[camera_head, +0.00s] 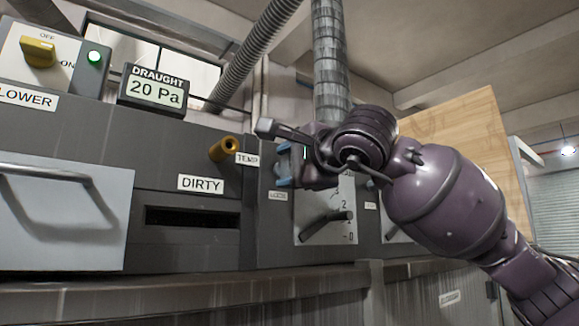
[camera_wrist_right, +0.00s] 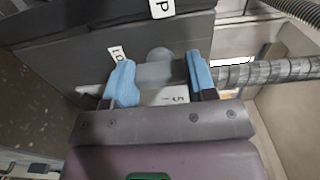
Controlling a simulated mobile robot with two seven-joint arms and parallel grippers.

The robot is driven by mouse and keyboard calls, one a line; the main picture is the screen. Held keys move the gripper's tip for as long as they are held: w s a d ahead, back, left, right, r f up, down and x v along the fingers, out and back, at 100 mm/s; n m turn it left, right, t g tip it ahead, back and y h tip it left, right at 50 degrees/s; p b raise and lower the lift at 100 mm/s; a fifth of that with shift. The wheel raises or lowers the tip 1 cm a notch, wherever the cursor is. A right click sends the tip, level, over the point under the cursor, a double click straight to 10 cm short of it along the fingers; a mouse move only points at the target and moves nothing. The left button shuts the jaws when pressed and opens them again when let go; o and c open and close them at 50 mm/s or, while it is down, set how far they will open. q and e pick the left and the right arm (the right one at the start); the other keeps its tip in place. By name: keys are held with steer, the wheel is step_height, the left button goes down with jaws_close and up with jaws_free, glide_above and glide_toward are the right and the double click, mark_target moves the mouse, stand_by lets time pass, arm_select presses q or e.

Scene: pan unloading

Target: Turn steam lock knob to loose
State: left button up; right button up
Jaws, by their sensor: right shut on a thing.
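My right gripper (camera_head: 286,165) is at the dark panel, its blue fingers by the wall just above a small, hard-to-read label (camera_head: 278,196). In the right wrist view the two blue fingers stand on either side of a grey knob (camera_wrist_right: 159,71), and the jaws are shut on it. A white label (camera_wrist_right: 117,54) starting "LO" is beside the left finger. In the head view the gripper hides the knob. I cannot read which setting the knob points to. My left gripper is in neither view.
Right of the gripper is a scale plate with a dark lever (camera_head: 327,218). A brass knob (camera_head: 222,149) marked TEMP sticks out left of it. Further left are a DIRTY slot (camera_head: 190,217), a drawer with a handle (camera_head: 60,225) and a draught display (camera_head: 155,92) reading 20 Pa.

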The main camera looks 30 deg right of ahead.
steer(key=o, duration=0.8)
steer(key=shift+o, duration=0.7)
steer(key=s+d+b, duration=0.1)
steer(key=s, duration=0.9)
steer(key=shift+s+d+b, duration=0.2)
steer(key=shift+s+b, duration=0.2)
